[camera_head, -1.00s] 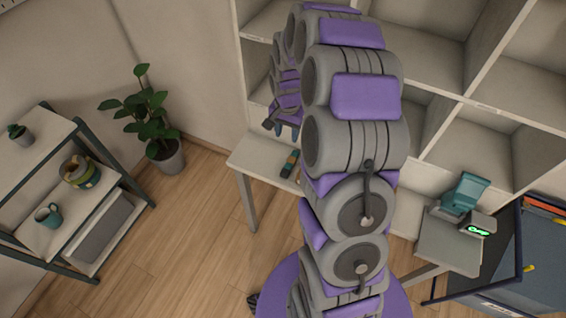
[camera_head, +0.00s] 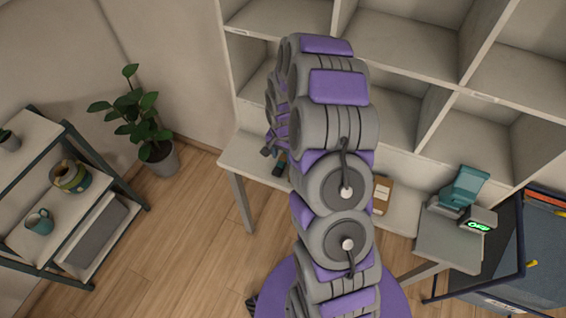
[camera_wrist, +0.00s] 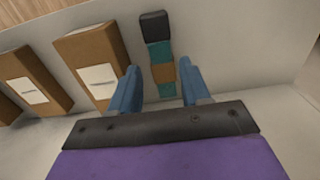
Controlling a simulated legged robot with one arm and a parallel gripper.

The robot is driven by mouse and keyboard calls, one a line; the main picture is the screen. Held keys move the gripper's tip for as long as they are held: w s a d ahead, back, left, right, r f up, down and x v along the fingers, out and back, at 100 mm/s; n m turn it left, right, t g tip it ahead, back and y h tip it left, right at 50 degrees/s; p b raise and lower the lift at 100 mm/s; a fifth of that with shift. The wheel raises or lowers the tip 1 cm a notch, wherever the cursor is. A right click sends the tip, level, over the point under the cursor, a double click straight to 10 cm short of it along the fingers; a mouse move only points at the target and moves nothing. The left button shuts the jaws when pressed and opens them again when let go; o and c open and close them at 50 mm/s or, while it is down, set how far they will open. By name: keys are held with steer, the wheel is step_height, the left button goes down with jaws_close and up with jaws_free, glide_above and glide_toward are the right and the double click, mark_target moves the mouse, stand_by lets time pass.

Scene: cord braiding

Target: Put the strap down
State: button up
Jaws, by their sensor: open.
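The strap (camera_wrist: 160,53) is a narrow teal band with a brown section and a black end. In the wrist view it lies on the pale table (camera_wrist: 215,35), its black end pointing away from me. My gripper (camera_wrist: 160,88) is open, with one blue finger on each side of the strap's near part. I see a gap between each finger and the strap. In the head view the strap (camera_head: 279,166) shows as a small dark and teal piece on the table's left part, partly behind my arm.
Brown boxes with white labels (camera_wrist: 92,62) stand left of the strap, one close to the left finger. A shelf unit (camera_head: 400,30) rises behind the table. A teal device (camera_head: 463,187) and a green-lit display (camera_head: 479,226) sit at right. A potted plant (camera_head: 143,125) stands left.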

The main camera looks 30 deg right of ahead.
mark_target(282, 162)
step_height(282, 162, down, 3)
steer(key=shift+d+r+b, duration=0.1)
steer(key=shift+b, duration=0.2)
steer(key=shift+a+f, duration=0.2)
steer(key=shift+f, duration=0.05)
steer(key=shift+a+r, duration=0.1)
steer(key=shift+a, duration=0.4)
steer(key=shift+c, duration=0.5)
steer(key=shift+d, duration=0.5)
steer(key=c, duration=0.6)
jaws_close()
steer(key=shift+a, duration=0.1)
steer(key=shift+a, duration=0.1)
